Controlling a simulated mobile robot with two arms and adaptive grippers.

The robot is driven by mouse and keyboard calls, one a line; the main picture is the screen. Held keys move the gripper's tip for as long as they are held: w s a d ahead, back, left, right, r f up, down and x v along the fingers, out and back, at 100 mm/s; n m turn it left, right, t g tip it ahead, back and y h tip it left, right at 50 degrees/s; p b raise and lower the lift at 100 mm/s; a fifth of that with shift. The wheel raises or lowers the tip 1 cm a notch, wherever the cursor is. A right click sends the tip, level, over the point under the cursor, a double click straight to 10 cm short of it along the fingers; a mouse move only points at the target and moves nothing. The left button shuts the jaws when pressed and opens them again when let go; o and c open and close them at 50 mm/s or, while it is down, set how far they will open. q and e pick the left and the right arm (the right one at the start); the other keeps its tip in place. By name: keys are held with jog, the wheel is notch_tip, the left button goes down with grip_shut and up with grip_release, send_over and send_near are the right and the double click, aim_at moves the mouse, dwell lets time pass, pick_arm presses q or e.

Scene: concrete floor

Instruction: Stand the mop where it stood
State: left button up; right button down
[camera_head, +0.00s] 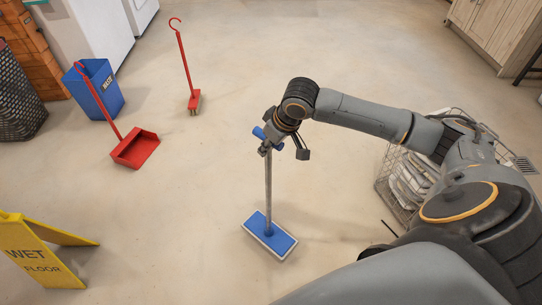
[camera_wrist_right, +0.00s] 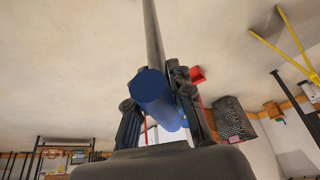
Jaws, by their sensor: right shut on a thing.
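The mop has a flat blue head (camera_head: 268,237) with a pale edge, a grey pole and a blue grip at the top. It is near upright in the middle of the head view, its head at or just above the floor; I cannot tell if it touches. My right gripper (camera_head: 273,144) is shut on the mop near its top. In the right wrist view the blue grip (camera_wrist_right: 153,92) sits between the fingers and the grey pole (camera_wrist_right: 153,35) runs away from it. The mop's head is out of that view. My left gripper is not in view.
A red broom (camera_head: 186,62), a red dustpan (camera_head: 134,149) and a blue waste bin (camera_head: 98,91) stand at upper left. A yellow wet-floor sign (camera_head: 38,254) is at lower left. A wire basket (camera_head: 390,183) with pale contents is right of the mop. Floor around the mop is clear.

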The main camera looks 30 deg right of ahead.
jog(key=shift+w+d+f, duration=0.35)
jog(key=shift+d+f, duration=0.05)
jog(key=shift+f, duration=0.2)
jog(key=f, duration=0.1)
jog(key=f+b, duration=0.1)
jog(key=f, duration=0.1)
jog(key=w+d+f+b, duration=0.1)
jog(key=f, duration=0.1)
jog(key=shift+d, duration=0.1)
jog(key=shift+w, duration=0.1)
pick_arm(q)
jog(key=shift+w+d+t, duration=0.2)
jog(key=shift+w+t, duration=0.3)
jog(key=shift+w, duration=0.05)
pick_arm(e)
jog(key=shift+r, duration=0.1)
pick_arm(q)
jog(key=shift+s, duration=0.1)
pick_arm(e)
jog(key=c, duration=1.2)
grip_release()
